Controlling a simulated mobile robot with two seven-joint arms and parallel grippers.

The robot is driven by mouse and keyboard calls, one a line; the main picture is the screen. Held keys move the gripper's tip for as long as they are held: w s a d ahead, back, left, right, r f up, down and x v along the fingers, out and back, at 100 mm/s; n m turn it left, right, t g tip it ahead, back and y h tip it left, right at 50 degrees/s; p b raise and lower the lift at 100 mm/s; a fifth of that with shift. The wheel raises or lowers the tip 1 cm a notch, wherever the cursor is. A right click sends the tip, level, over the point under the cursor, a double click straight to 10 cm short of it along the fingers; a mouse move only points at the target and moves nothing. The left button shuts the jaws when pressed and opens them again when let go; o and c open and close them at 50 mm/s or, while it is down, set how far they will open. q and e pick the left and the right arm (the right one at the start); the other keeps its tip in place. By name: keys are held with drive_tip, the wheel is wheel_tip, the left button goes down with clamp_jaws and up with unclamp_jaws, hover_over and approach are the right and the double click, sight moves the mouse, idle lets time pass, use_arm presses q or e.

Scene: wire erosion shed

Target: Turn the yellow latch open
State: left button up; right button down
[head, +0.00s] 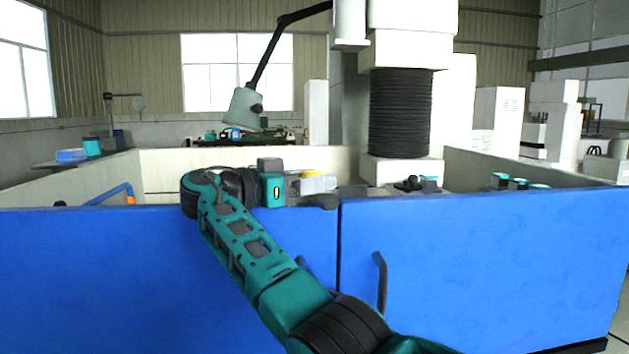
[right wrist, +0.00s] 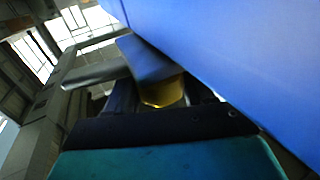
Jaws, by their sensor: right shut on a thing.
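The yellow latch (head: 312,173) shows as a small yellow patch just above the top edge of the blue doors, near the seam between them. My right gripper (head: 318,186) lies level behind that edge, pointing right, with its fingers at the latch. In the right wrist view a yellow part of the latch (right wrist: 164,92) sits between the fingers, close to the blue panel. The right gripper is shut on it. The fingers and wrist partly hide the latch, so its turn angle cannot be told. My left gripper is in neither view.
Two blue doors (head: 480,270) with dark handles (head: 381,282) stand in front, below the gripper. Behind them are a pale machine tank, a black bellows column (head: 400,112) and a hanging lamp (head: 243,108). Small teal-topped parts (head: 518,183) stand at the right.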

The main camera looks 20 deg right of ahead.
idle(0.5)
drive_tip(key=c, duration=0.5)
unclamp_jaws()
